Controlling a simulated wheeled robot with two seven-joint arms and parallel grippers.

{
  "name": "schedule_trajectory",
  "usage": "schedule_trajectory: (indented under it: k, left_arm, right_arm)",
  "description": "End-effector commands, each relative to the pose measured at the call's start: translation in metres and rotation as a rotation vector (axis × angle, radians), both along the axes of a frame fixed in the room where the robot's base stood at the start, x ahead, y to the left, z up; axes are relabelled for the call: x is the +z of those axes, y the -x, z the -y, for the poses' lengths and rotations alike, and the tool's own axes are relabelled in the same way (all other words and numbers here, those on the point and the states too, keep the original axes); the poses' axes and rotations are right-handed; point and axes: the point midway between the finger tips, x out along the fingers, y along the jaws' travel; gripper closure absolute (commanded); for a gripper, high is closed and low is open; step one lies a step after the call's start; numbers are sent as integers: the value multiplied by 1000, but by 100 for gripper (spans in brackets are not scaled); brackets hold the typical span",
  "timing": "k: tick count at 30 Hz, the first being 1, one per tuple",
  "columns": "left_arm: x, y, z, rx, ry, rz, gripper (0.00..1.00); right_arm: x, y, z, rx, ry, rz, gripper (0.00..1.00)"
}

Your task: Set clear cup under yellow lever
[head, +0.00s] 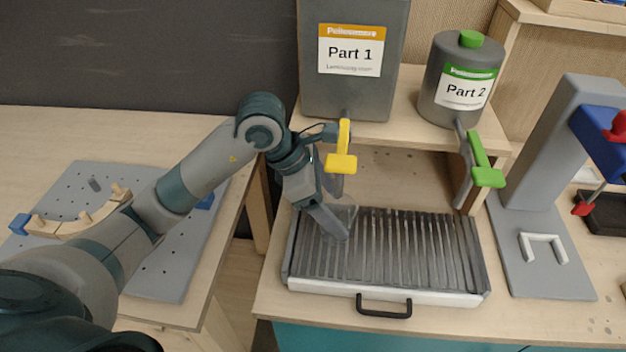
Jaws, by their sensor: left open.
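The yellow lever (342,160) hangs from the tap below the grey Part 1 container (352,85). My left gripper (345,214) is open, low over the left part of the slatted drip tray (420,298), just below the yellow lever. A faint see-through outline, which looks like the clear cup (350,213), shows at its fingers above the slats. The cup's edges are hard to make out, and my fingers partly hide it. I cannot tell whether the fingers touch it. My right gripper is out of view.
A Part 2 bottle (463,85) with a green lever (483,165) stands to the right on the wooden shelf. A grey stand with a blue clamp (603,140) is further right. A perforated grey board (180,275) lies on the left table. The tray's right side is clear.

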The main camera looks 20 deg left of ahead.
Motion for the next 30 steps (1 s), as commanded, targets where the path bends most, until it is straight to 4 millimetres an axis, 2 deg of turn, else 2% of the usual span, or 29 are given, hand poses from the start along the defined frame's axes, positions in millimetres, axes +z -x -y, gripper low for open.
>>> schedule_trajectory:
  k: [13, 18, 23, 30]
  left_arm:
    - [65, 16, -35, 0, -2, 6, 29]
    - [83, 21, -45, 0, -2, 3, 29]
    - [92, 23, -49, 1, -2, 1, 29]
    - [94, 24, -49, 0, -1, 0, 29]
  right_arm:
    - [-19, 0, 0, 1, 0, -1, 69]
    - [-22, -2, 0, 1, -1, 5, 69]
    - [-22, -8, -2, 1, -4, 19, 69]
    - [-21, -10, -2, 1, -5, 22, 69]
